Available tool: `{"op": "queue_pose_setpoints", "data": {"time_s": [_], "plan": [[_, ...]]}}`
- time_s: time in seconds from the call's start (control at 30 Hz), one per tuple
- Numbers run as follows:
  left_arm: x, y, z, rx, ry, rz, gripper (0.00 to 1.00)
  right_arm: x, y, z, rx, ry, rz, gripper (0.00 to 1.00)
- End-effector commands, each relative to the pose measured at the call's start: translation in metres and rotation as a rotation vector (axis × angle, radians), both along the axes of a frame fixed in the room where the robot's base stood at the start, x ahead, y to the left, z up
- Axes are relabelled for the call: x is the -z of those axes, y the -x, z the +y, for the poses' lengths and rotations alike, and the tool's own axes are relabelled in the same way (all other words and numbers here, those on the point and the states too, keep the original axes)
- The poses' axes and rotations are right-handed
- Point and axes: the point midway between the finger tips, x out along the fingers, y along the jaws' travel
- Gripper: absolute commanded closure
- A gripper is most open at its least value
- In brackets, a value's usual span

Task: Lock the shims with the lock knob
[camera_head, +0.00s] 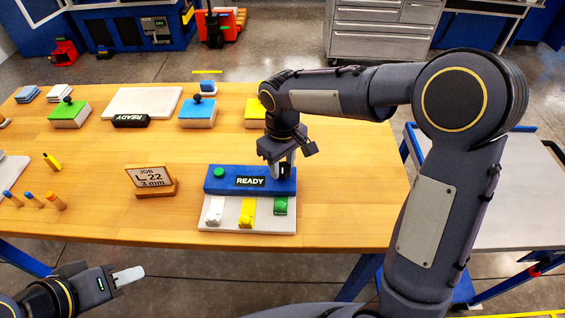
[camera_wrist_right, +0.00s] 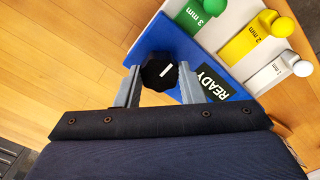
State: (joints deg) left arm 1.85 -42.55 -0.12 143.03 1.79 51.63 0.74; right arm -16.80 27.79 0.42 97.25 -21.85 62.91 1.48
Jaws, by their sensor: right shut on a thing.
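The blue block with a READY label (camera_head: 250,181) sits on a white base plate (camera_head: 262,228). My right gripper (camera_head: 284,168) reaches down to the block's right end. In the right wrist view its fingers (camera_wrist_right: 160,88) are shut on the black lock knob (camera_wrist_right: 159,72), which has a white line. The white 1 mm shim (camera_head: 214,211), yellow 2 mm shim (camera_head: 246,214) and green 3 mm shim (camera_head: 280,206) lie before the block; the green one sits further in towards it. My left gripper (camera_head: 128,275) is off the table's front edge, touching nothing; its opening is unclear.
A job card (camera_head: 151,178) reading L 22, 3 mm stands left of the block. Green (camera_head: 70,112) and blue (camera_head: 198,112) topped blocks and a white plate (camera_head: 142,101) are at the back. Bare table lies around the card.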

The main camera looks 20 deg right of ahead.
Motion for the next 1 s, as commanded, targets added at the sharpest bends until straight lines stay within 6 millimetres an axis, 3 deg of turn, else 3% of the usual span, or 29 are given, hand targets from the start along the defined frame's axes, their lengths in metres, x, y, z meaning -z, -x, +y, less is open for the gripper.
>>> {"op": "queue_pose_setpoints", "data": {"time_s": [0.1,0.13,0.3,0.67,1.0], "plan": [[0.000,0.000,0.000,0.000,0.000,0.000,0.64,-0.001,-0.001,0.000,0.003,-0.001,-0.002,0.88],[0.000,0.000,0.000,0.000,0.000,0.000,0.64,-0.001,-0.001,0.000,0.003,-0.001,-0.002,0.64],[0.000,0.000,0.000,0.000,0.000,0.000,0.64,-0.001,0.000,0.000,0.002,0.000,-0.001,0.43],[0.000,0.000,0.000,0.000,0.000,0.000,0.64,-0.007,-0.001,0.000,0.000,-0.001,-0.002,0.43],[0.000,0.000,0.000,0.000,0.000,0.000,0.64,-0.062,-0.001,0.000,0.001,-0.002,-0.004,0.43]]}}
